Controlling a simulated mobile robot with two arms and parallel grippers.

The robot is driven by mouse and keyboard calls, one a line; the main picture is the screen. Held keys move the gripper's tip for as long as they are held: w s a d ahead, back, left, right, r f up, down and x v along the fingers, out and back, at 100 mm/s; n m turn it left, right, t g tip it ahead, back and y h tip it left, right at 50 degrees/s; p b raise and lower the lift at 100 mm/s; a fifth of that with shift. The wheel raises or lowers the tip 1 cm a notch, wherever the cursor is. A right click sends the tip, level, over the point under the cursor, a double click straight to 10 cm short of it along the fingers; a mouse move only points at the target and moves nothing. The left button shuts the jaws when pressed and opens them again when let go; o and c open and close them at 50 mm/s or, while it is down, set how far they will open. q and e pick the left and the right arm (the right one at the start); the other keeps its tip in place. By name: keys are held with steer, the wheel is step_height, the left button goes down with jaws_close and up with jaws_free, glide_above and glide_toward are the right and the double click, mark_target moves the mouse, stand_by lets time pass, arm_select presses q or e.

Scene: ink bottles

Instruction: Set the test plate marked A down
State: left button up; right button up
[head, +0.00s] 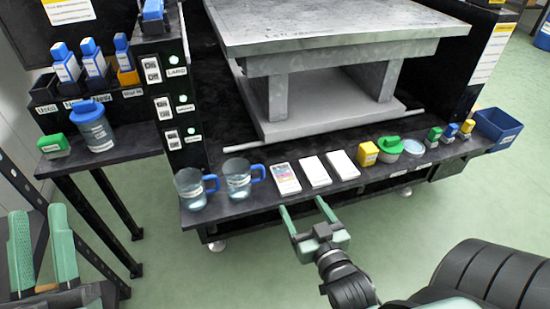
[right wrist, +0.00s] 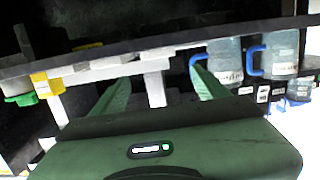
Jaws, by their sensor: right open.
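Three flat white plates lie side by side on the front of the dark bench: a left one with a coloured print (head: 285,178), a blank-looking middle one (head: 314,171) and a right one (head: 342,165). I cannot read a letter A on any of them. My right gripper (head: 303,206) is open and empty, its fingers pointing at the bench's front edge just below the plates. Its two green fingers also show apart in the right wrist view (right wrist: 160,90). My left gripper (head: 38,209) is at the lower left, fingers apart with nothing seen between them, away from the plates.
Two jugs with blue handles (head: 189,190) stand left of the plates. A yellow block (head: 367,154), a green-lidded pot (head: 389,147), a round dish (head: 413,147) and small bottles stand right. A press (head: 335,55) fills the bench behind. A side shelf (head: 110,150) is at left.

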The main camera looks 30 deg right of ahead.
steer(key=a+r+n+t+y, duration=0.2)
steer(key=a+r, duration=0.3)
steer(key=r, duration=0.3)
steer(key=a+r+n+t+y, duration=0.1)
steer(key=a+r+t+y, duration=0.2)
steer(key=a+r, duration=0.3)
steer(key=a+r+n+t+y, duration=0.2)
steer(key=a+r+y, duration=0.3)
steer(key=r, duration=0.6)
steer(key=shift+a+r+n+t, duration=0.35)
steer(key=shift+a+t, duration=0.1)
steer(key=shift+t, duration=0.35)
